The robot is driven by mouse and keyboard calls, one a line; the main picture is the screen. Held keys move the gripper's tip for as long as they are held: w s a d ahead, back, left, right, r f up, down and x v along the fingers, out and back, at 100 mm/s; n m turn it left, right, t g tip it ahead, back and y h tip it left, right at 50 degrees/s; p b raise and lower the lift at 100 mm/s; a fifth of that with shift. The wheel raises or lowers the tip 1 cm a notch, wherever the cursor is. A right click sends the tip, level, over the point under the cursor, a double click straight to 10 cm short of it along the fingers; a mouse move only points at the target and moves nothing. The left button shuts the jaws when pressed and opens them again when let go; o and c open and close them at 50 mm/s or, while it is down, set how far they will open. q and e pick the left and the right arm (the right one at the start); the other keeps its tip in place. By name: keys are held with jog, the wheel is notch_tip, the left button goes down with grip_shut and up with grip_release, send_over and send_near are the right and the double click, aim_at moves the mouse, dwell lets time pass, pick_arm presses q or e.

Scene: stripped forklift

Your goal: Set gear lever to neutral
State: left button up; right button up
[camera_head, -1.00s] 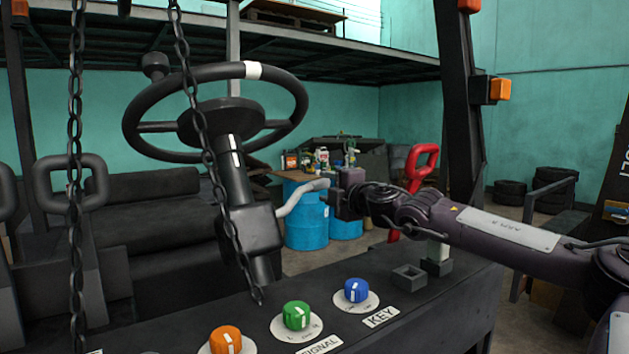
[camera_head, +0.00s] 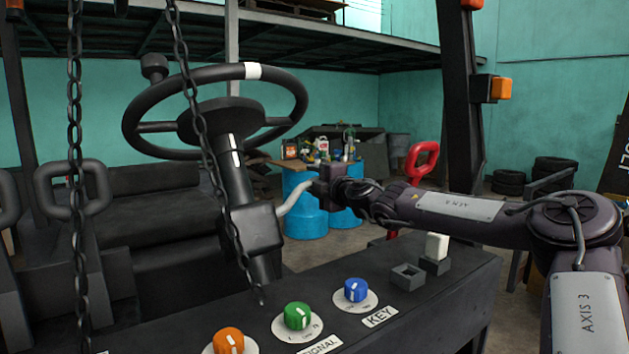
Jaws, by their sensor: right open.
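The gear lever (camera_head: 295,200) is a pale grey bent rod on the right side of the black steering column (camera_head: 240,200). Its outer end meets my right gripper (camera_head: 322,187). My right gripper is open, with its jaws at the lever's tip. The fingers are small and dark here, so I cannot tell whether they touch the lever or sit around it. My left gripper is not in view.
The steering wheel (camera_head: 254,71) is above and left of the lever. Chains (camera_head: 197,120) hang in front. The dashboard (camera_head: 455,285) below carries orange, green and blue knobs (camera_head: 355,290) and a white switch (camera_head: 437,246). A red handle (camera_head: 421,160) stands behind my right arm.

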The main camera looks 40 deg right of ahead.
grip_shut()
jog(key=shift+s+d+m+h+b, duration=0.2)
jog(key=shift+s+m+h+b, duration=0.1)
jog(key=shift+s+h, duration=0.25)
jog(key=s+m+g+h+b, duration=0.2)
jog(key=s+m+h, duration=0.1)
jog(key=s+h, duration=0.2)
jog(key=shift+s+d, duration=0.35)
jog(key=shift+s, duration=0.95)
grip_release()
